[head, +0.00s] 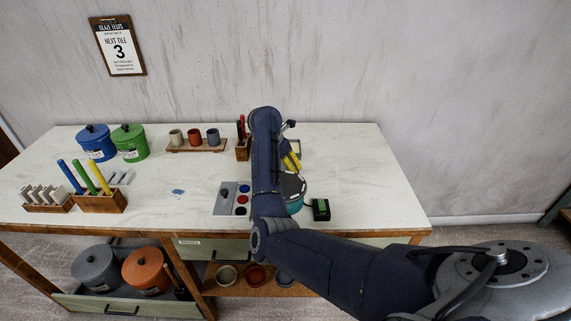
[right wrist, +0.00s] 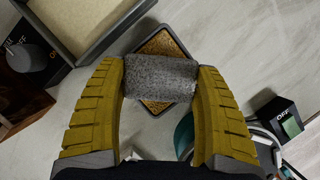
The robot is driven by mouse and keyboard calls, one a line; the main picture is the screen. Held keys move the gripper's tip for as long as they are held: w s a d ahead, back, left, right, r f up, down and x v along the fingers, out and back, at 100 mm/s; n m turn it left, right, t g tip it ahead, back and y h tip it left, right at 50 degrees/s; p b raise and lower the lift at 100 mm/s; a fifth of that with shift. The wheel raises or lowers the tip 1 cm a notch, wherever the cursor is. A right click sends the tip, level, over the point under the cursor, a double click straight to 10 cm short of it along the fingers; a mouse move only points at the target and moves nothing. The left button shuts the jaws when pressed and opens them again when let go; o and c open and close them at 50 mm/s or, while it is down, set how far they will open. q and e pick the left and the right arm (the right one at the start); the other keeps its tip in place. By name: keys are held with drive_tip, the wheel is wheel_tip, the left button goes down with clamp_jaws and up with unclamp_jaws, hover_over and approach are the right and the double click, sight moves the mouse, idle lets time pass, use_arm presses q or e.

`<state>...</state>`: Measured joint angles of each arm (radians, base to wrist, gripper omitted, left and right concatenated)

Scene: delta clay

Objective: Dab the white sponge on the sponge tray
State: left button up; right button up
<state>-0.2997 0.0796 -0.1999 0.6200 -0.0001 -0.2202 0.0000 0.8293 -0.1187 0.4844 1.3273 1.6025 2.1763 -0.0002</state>
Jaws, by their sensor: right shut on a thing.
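My right gripper (right wrist: 160,85) has yellow ribbed fingers and is shut on a speckled grey block (right wrist: 161,76), which looks like the sponge and appears grey rather than white. In the head view the right gripper (head: 292,161) is partly hidden behind my arm, and the block cannot be made out. Under the block, in the right wrist view, is a small dark-rimmed tray (right wrist: 182,42) with a brown, grainy inside, perhaps the sponge tray. The block covers its middle; I cannot tell whether they touch. My left gripper is not in view.
A larger grey-rimmed tray with a beige inside (right wrist: 78,22) lies beside the small one. A teal container (head: 295,206) and a black box with a green face (head: 321,209) stand nearby. Clear table (head: 370,180) lies to the right. Cups (head: 195,137) stand at the back.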

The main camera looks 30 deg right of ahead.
idle(0.5)
drive_tip(key=shift+r, duration=3.5)
